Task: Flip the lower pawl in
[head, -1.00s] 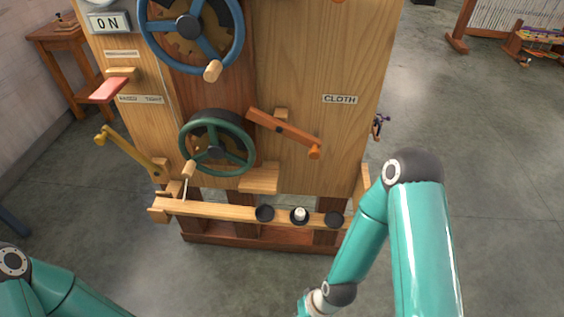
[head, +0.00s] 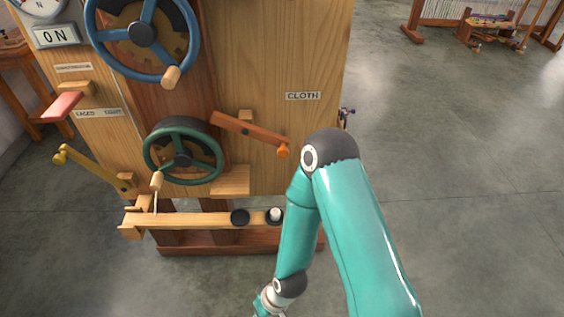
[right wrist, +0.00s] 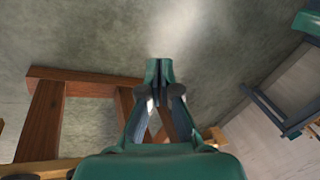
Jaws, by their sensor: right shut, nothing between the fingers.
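The lower pawl looks to be the orange-brown bar (head: 250,133) to the right of the green wheel (head: 183,161) in the head view. It slants down to the right and ends in an orange knob. Its inner end lies near the wheel's upper right edge, and I cannot tell whether it touches the gear. My right gripper (right wrist: 159,70) is shut and empty in the right wrist view, over the floor near the wooden base (right wrist: 90,82). In the head view my right arm runs off the bottom edge, hiding the gripper. My left gripper is out of view.
The blue wheel (head: 142,33) sits above. A yellow lever (head: 92,169) and a red paddle (head: 63,105) stick out left. A rail (head: 185,220) with dark round cups crosses below, its right end behind my right arm. Floor to the right is open.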

